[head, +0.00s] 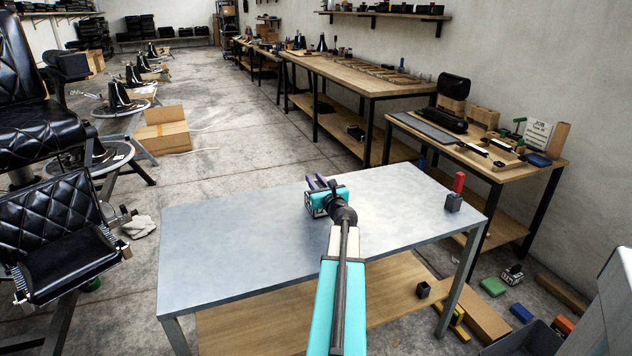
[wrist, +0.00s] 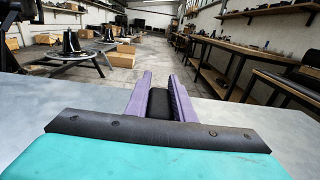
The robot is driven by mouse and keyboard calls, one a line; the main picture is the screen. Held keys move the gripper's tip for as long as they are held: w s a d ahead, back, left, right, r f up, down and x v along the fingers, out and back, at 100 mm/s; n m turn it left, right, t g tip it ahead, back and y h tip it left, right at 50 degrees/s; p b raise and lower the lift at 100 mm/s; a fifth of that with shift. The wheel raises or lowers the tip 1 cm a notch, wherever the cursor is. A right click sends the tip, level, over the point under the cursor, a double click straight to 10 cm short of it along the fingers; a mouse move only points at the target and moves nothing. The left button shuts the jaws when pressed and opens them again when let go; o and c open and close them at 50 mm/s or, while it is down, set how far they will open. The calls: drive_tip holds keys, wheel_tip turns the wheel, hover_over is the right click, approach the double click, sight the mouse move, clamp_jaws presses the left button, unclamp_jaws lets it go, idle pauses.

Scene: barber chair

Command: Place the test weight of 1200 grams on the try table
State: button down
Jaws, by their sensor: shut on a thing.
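The metal-topped table (head: 235,240), which I take for the try table, stands in front of me. My gripper (head: 317,182) is over the middle of its far half, pointing away from me. In the wrist view its purple fingers (wrist: 160,88) are shut on a black upright piece (wrist: 158,104), apparently the handle of a weight. The weight's body and marking are mostly hidden by my gripper, so I cannot read its grams or tell whether it touches the tabletop. A grey weight with a red handle (head: 455,195) stands near the table's right edge.
A small dark block (head: 423,289) sits on the table's lower wooden shelf. A wooden workbench (head: 480,155) with tools and a sign stands behind on the right. Black barber-chair parts (head: 60,230) are at left. Colored blocks (head: 493,287) lie on the floor at right. The left tabletop is clear.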

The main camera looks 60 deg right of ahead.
drive_tip(key=c, duration=1.5)
unclamp_jaws()
drive_tip(key=shift+s+a, duration=0.1)
drive_tip(key=shift+s, duration=0.05)
drive_tip(key=shift+v, duration=5.85)
drive_tip(key=shift+r, duration=0.1)
